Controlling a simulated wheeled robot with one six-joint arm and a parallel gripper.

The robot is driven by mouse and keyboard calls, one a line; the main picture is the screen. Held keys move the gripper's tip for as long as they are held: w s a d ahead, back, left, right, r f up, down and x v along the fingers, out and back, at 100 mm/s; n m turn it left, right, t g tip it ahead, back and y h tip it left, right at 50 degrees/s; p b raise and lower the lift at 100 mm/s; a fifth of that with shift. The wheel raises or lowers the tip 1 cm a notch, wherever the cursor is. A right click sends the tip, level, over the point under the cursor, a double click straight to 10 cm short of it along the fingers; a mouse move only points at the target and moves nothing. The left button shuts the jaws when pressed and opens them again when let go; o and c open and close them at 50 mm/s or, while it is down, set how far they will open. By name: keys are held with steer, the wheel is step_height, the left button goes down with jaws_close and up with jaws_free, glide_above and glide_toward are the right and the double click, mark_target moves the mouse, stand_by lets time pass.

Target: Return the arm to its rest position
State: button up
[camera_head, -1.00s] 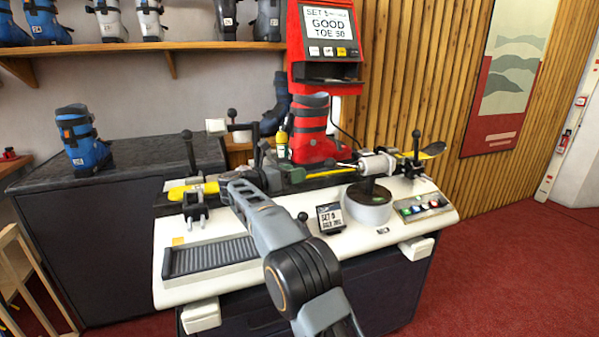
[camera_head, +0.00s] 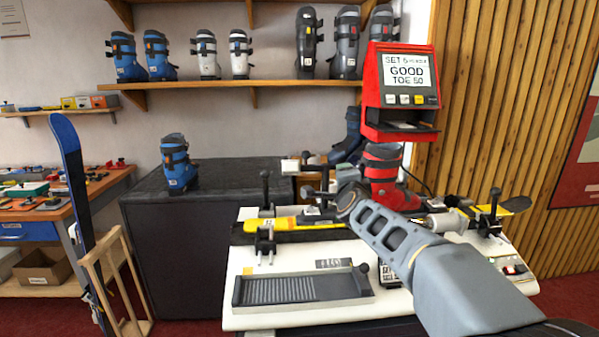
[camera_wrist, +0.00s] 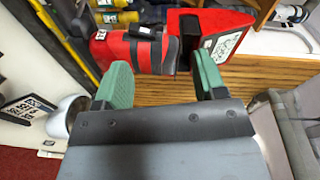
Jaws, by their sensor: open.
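My gripper (camera_wrist: 163,80) shows in the wrist view with its two green fingers apart and nothing between them. Beyond the fingers are a red boot (camera_wrist: 130,52) and the red display unit (camera_wrist: 225,35). In the head view my arm reaches from the lower right over the bench; the gripper itself cannot be made out there. The red boot (camera_head: 382,178) stands on the white binding bench (camera_head: 240,318), below the red display unit (camera_head: 370,85), whose screen reads GOOD. A yellow ski (camera_head: 285,224) lies along the bench, partly hidden by my arm.
A dark cabinet (camera_head: 150,245) with a blue boot (camera_head: 177,165) on top stands left of the bench. A blue ski (camera_head: 70,165) and a wooden rack (camera_head: 125,270) stand farther left. A wall shelf (camera_head: 215,86) holds several boots. A wood-slat wall (camera_head: 500,70) is at the right.

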steer(key=s+d+f+n+g+p, duration=0.1)
steer(key=s+f+n+g, duration=0.3)
steer(key=s, duration=0.6)
steer(key=s+d+f+n+g+p, duration=0.1)
steer(key=s+f+n+g+p, duration=0.3)
steer(key=s+n, duration=0.3)
steer(key=s+d+f+n+g+p, duration=0.2)
steer(key=s+f+n+g, duration=0.3)
steer(key=s, duration=0.9)
steer(key=shift+s+f+n+g+y+p, duration=0.2)
steer(key=shift+n+g+y+p, duration=0.1)
steer(key=shift+g, duration=0.1)
